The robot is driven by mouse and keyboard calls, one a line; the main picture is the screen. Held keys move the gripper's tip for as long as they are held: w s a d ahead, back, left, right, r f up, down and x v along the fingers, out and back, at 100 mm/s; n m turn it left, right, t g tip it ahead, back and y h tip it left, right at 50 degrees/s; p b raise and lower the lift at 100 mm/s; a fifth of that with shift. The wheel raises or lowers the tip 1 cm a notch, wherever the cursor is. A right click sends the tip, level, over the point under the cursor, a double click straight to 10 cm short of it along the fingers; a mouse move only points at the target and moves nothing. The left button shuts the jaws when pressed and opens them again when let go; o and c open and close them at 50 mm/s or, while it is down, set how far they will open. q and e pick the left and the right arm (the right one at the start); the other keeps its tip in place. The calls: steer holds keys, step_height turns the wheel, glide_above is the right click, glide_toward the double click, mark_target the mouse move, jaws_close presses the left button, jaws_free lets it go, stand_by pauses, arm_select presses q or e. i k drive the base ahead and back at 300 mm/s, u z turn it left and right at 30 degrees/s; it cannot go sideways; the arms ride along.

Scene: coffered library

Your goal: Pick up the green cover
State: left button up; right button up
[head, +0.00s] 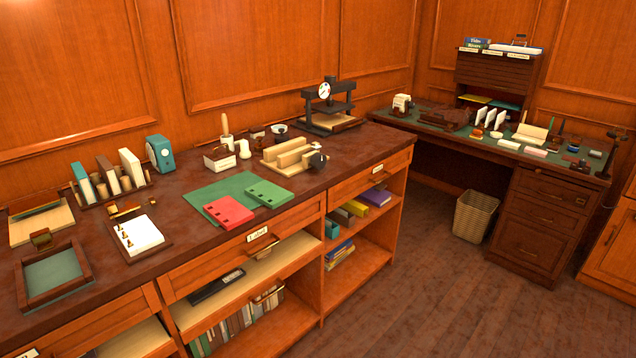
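The green cover (270,193) lies flat on the right part of a dark green mat (196,198) on the long wooden counter. It has a few dark holes or marks along its front edge. A similar red cover (228,212) lies just left of it on the same mat, close beside it. Neither of my grippers shows in the head view.
Behind the green cover stand a wooden block holder (290,155) and a small labelled box (219,158). A dark press (328,108) is at the back right. A paper holder (138,236) and tray (53,274) are left. Bare counter borders the mat's front.

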mark_target(272, 196)
steer(key=u, duration=0.25)
steer(key=i, duration=1.05)
steer(key=u, duration=0.7)
